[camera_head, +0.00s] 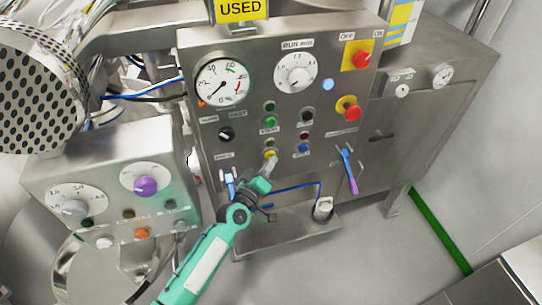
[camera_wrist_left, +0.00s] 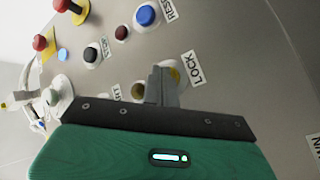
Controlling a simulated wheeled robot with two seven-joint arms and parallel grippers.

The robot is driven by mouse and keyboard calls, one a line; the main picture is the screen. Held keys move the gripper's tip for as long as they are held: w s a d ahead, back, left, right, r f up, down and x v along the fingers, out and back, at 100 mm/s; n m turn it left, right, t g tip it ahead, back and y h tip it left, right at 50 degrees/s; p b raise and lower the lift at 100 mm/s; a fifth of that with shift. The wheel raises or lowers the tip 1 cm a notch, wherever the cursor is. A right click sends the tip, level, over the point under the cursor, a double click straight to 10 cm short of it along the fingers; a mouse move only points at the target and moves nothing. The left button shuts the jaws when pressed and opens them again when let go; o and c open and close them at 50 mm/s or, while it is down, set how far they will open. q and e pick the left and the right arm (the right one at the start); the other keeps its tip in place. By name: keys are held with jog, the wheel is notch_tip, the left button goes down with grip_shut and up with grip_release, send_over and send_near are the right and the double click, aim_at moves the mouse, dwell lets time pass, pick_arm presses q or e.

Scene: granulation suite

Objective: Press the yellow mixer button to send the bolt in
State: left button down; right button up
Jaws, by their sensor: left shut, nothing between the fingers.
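The small yellow button (camera_head: 270,153) sits low on the front of the grey mixer panel (camera_head: 225,140), left of a blue button. My left gripper (camera_head: 270,164) is right at it, just below it in the head view, with its fingers shut and empty. In the left wrist view, the shut fingers (camera_wrist_left: 164,85) point at the panel and partly cover a yellow button (camera_wrist_left: 175,74) beside the LOCK label. I cannot tell whether the fingertips touch it. The bolt is not identifiable in either view. My right gripper is not in view.
Close around are a blue button (camera_head: 303,148), a green button (camera_head: 269,121) and a black knob (camera_head: 226,134). Red knobs on yellow plates (camera_head: 348,107) are at the right. A blue-purple lever (camera_head: 348,170) sticks out lower right. A control box (camera_head: 112,185) stands at the left.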

pick_arm(q)
jog(key=shift+s+d, duration=0.15)
jog(key=shift+s, duration=0.5)
jog(key=s, duration=0.1)
jog(key=s+d+p, duration=0.1)
jog(key=s, duration=0.1)
jog(key=s+p, duration=0.1)
jog(key=shift+s+d, duration=0.3)
jog(key=shift+s, duration=0.05)
dwell(1.9)
